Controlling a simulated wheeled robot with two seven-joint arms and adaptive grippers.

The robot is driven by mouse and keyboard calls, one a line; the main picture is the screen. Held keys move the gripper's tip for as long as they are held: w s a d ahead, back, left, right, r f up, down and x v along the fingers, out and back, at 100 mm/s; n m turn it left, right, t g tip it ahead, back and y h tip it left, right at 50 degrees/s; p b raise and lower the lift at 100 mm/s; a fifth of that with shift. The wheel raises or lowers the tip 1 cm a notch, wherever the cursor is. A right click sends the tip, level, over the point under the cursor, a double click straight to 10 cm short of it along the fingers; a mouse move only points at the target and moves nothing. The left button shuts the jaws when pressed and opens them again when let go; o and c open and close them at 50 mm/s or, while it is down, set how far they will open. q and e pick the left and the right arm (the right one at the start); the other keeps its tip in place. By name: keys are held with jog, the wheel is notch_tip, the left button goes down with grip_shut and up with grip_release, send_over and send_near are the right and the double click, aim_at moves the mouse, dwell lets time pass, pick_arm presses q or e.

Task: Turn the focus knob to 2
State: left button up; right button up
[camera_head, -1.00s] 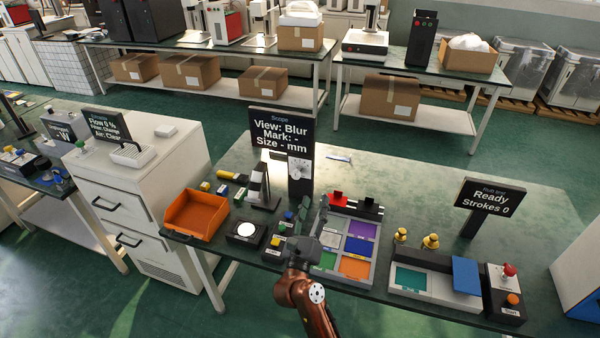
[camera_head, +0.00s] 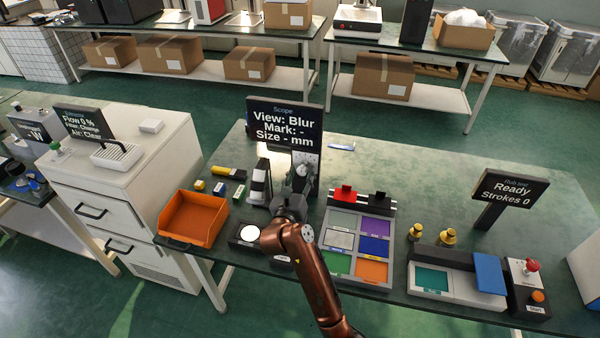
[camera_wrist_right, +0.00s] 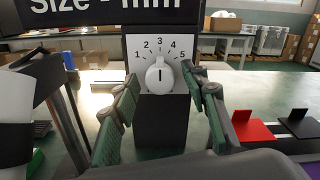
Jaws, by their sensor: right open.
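The focus knob (camera_wrist_right: 159,76) is a white round knob on a white dial plate numbered 1 to 5, and its dark pointer line stands upright, toward 3. In the head view the dial plate (camera_head: 305,161) is partly hidden behind my right gripper (camera_head: 299,178). The scope sign (camera_head: 284,122) above it reads View: Blur, Mark: -, Size - mm. In the right wrist view my right gripper (camera_wrist_right: 160,88) is open, with one finger on either side of the knob and nothing between them but the view of it. Contact with the knob cannot be told. My left gripper is out of view.
A black-and-white scope part (camera_head: 260,184) stands left of the gripper. The tray of coloured squares (camera_head: 329,240) lies to the right, with red and black blocks behind it. An orange bin (camera_head: 193,217) stands at the left.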

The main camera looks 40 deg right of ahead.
jog(key=shift+w+d+r, duration=0.1)
jog(key=shift+w+d, duration=0.15)
jog(key=shift+d, duration=0.1)
jog(key=shift+c, duration=0.2)
grip_shut()
